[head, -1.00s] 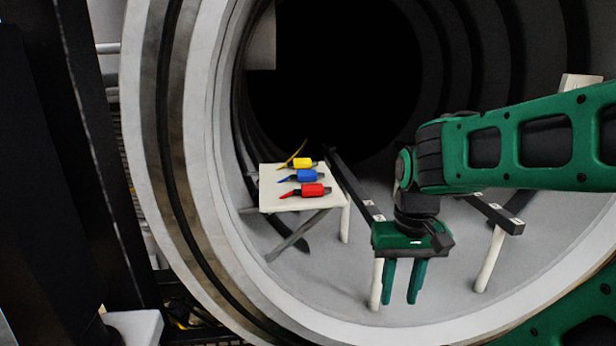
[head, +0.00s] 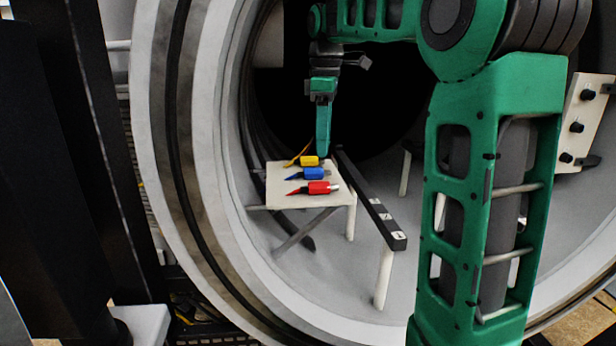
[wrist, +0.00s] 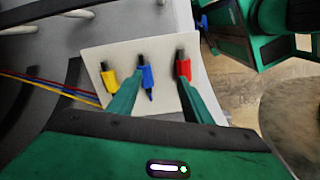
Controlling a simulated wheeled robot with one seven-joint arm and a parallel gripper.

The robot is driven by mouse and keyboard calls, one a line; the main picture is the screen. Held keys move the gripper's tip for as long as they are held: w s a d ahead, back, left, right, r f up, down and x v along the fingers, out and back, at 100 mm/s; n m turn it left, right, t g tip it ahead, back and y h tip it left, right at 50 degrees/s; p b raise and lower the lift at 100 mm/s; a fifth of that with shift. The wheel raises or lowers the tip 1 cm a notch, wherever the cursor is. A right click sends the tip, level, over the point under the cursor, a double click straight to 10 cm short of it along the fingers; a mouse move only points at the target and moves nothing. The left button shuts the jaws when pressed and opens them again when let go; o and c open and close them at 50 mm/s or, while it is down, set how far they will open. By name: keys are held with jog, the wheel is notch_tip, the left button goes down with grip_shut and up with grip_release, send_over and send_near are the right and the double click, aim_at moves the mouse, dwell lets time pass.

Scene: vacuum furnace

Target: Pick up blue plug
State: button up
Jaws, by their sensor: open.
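The blue plug (head: 308,174) lies on a small white table (head: 283,199) inside the furnace chamber, between a yellow plug (head: 309,161) and a red plug (head: 318,188). In the head view my gripper (head: 323,152) points down at the table's back right corner, near the yellow plug. In the wrist view my gripper (wrist: 158,100) is open and empty, with its fingers spread over the table. There the blue plug (wrist: 147,77) shows between the fingers, close to the left fingertip. The yellow plug (wrist: 109,83) is left of that finger, and the red plug (wrist: 183,68) is by the right fingertip.
A dark rail (head: 370,200) on white posts runs beside the table on its right. The round furnace rim (head: 205,230) curves around the opening on the left and below. A white panel with black knobs (head: 582,115) is at the right.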

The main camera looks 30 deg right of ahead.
aim_at(314, 173)
jog(key=w+r+n, duration=0.2)
jog(key=w+n, duration=0.1)
jog(key=w, duration=0.2)
jog(key=shift+s+a+f, duration=0.15)
jog(key=shift+a+f, duration=0.05)
jog(key=shift+f, duration=2.35)
jog(key=shift+s+a+f, duration=0.1)
jog(key=shift+a+f, duration=0.05)
jog(key=shift+f, duration=2.35)
jog(key=c, duration=1.1)
